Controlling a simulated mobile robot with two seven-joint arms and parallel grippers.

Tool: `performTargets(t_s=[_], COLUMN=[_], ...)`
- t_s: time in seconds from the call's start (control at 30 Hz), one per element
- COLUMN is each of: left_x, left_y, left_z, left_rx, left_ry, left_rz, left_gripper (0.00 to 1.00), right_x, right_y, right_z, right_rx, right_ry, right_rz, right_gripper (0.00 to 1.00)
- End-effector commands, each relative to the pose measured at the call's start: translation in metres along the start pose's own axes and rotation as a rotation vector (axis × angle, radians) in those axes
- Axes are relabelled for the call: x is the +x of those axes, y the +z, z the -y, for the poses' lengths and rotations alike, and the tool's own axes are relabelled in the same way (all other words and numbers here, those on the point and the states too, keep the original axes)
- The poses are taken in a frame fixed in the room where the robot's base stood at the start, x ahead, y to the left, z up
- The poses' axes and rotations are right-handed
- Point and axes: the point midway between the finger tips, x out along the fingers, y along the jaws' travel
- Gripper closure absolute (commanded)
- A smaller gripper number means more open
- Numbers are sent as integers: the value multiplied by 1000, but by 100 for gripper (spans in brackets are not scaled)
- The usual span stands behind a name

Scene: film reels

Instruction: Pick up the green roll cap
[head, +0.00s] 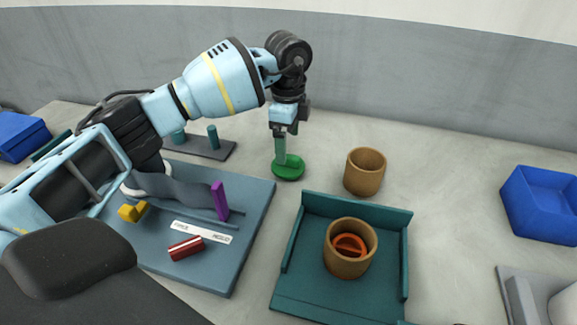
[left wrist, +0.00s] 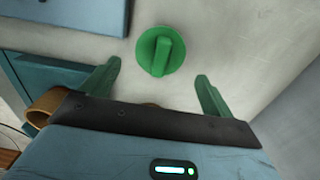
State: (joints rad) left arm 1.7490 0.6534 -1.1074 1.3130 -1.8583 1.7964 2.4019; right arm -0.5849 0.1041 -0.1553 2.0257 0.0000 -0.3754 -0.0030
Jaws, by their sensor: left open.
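The green roll cap (head: 289,168) is a round disc with a raised grip bar. It lies on the table, right of the blue-grey board and behind the teal tray. In the left wrist view the cap (left wrist: 160,51) sits beyond the fingertips, roughly midway between them. My left gripper (head: 281,155) points down at the cap in the head view, its green finger overlapping the cap's left part. In the left wrist view my left gripper (left wrist: 158,78) has its two green fingers wide apart with nothing between them. My right gripper is not in view.
A brown cup (head: 364,172) stands close to the right of the cap. A teal tray (head: 345,202) holds another brown cup (head: 350,262) with an orange-red cap inside. The blue-grey board (head: 255,215) carries small blocks. A blue bin (head: 541,205) stands at right.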

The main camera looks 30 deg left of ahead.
Motion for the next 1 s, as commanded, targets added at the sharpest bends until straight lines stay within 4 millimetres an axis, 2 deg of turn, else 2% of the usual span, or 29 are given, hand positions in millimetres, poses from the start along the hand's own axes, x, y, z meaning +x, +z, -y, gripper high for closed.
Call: performTargets(t_s=[0.07,0.27,0.6,0.93,1.0], left_x=[9,14,57,62,62], left_y=[0,0,0,0,0], left_z=[0,0,0,0,0], left_rx=[0,0,0,0,0], left_ry=[1,1,0,-1,-1], left_rz=[1,1,1,0,0], left_gripper=[13,13,13,13,22], right_x=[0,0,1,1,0], right_y=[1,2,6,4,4], right_z=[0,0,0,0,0], right_rx=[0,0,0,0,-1], right_ry=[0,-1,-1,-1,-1], right_rz=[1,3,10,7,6], right_gripper=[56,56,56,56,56])
